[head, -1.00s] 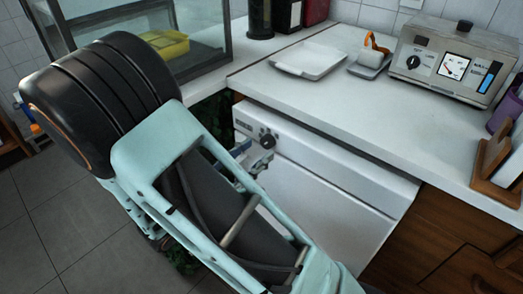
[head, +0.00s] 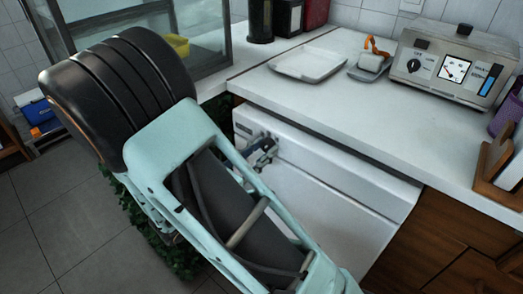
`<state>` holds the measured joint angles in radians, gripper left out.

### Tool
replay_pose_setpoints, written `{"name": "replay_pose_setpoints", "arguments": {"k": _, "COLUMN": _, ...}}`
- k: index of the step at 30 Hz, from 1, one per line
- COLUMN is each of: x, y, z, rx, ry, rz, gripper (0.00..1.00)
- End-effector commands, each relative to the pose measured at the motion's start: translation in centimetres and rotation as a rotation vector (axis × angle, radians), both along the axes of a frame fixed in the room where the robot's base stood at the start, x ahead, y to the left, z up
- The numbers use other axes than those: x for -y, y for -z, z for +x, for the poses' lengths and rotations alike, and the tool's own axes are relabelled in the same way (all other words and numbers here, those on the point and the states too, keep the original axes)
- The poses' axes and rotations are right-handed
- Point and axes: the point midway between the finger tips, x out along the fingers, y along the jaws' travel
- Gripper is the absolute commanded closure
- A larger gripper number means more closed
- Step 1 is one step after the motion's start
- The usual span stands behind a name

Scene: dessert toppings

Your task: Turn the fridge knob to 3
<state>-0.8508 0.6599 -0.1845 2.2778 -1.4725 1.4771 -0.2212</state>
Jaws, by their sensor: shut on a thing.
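The white fridge (head: 320,190) stands under the counter, with its control panel (head: 243,130) at the upper left of its front. My gripper (head: 263,150) is at the panel, shut on the dark fridge knob (head: 269,142). The knob is largely covered by the fingers. My pale blue arm reaches in from the lower right and hides the lower left of the fridge. The number the knob points to cannot be read.
On the white counter above are a white tray (head: 308,65), a small grey dish (head: 369,70) with an orange-handled item, and a metal appliance (head: 450,65) with its own dial. A wooden holder (head: 495,165) stands at the right edge. A glass case (head: 205,45) is at the upper left.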

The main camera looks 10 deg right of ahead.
Motion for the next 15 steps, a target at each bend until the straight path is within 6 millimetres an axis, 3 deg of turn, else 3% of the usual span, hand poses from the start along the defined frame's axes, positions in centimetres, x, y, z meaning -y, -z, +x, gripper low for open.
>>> {"name": "replay_pose_setpoints", "arguments": {"k": 15, "x": 0.05, "y": -0.70, "z": -0.11, "rx": -0.166, "ry": 0.001, "rz": -0.120, "gripper": 0.98}}
